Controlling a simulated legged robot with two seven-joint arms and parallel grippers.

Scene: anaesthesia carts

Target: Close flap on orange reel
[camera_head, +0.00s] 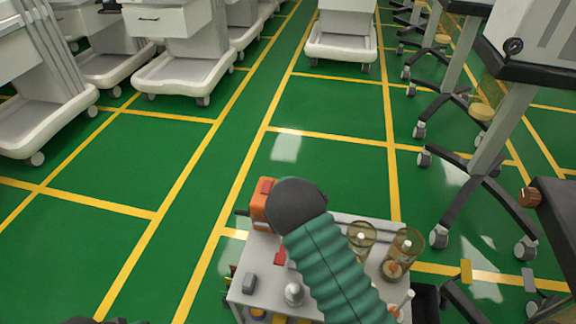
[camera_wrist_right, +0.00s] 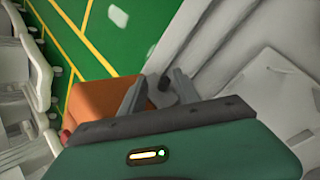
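The orange reel (camera_head: 261,207) is a boxy orange body with a red part on top, at the far left corner of a small cart. My right arm, green and ribbed with a dark round end, covers its right side in the head view. In the right wrist view the orange body (camera_wrist_right: 95,103) lies just left of my right gripper (camera_wrist_right: 158,88). The two grey fingers are apart, and a dark grey part shows between or behind them. The left finger overlaps the orange body's edge; contact cannot be told. I cannot make out the flap. My left gripper is not in view.
The cart top (camera_head: 262,258) carries a grey block (camera_head: 249,283), a silver knob (camera_head: 293,292) and clear canisters (camera_head: 361,238) on the right. White carts (camera_head: 180,65) stand at the back left; wheeled stands (camera_head: 478,170) line the right. The green floor between is clear.

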